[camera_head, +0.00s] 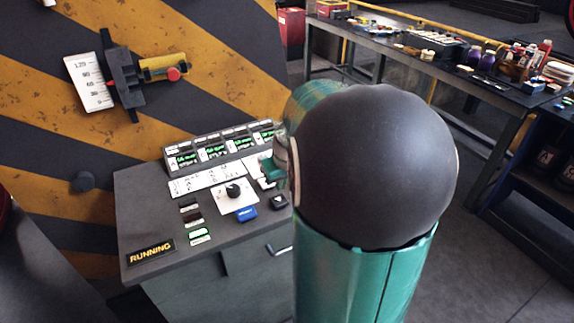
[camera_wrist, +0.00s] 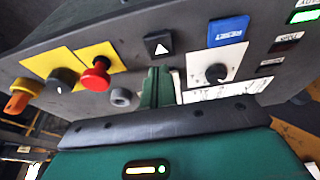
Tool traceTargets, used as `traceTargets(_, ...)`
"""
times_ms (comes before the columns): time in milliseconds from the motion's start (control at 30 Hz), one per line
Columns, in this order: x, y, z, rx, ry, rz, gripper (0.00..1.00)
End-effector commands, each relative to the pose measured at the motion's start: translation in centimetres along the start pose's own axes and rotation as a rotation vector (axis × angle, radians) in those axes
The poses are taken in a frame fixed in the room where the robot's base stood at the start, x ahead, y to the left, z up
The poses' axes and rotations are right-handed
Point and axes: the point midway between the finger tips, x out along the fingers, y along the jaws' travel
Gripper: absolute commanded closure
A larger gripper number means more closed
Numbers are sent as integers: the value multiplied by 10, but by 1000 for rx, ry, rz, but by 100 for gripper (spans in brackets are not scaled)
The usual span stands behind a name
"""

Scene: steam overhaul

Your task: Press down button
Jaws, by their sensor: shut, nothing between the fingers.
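A black square button with a white triangle (camera_wrist: 158,45) is on the grey control panel (camera_head: 150,205). It also shows in the head view (camera_head: 280,201), near the panel's front edge. In the wrist view the triangle points up the picture, toward the panel's front edge in the head view. My gripper (camera_wrist: 157,88) shows as narrow green fingers, shut and empty, just below this button in the wrist view. Whether the fingertips touch the panel is unclear. In the head view my arm hides the panel's right part and most of the gripper.
A blue RESET button (camera_wrist: 228,31) and a black rotary knob (camera_wrist: 216,73) lie beside the triangle button. A red mushroom button (camera_wrist: 95,76), a grey knob (camera_wrist: 62,79) and an orange knob (camera_wrist: 18,102) are on the other side. A RUNNING sign (camera_head: 151,252) is at the panel's left.

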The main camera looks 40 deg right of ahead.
Motion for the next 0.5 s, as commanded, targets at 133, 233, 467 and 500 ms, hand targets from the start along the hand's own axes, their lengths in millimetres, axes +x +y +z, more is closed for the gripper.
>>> traceTargets(133, -31, 0, -4, -1, 6, 2, 100)
traceTargets(233, -51, 0, -5, -1, 6, 2, 100)
traceTargets(467, -80, 0, -6, 0, 5, 1, 100)
traceTargets(500, -82, 0, -6, 1, 4, 1, 100)
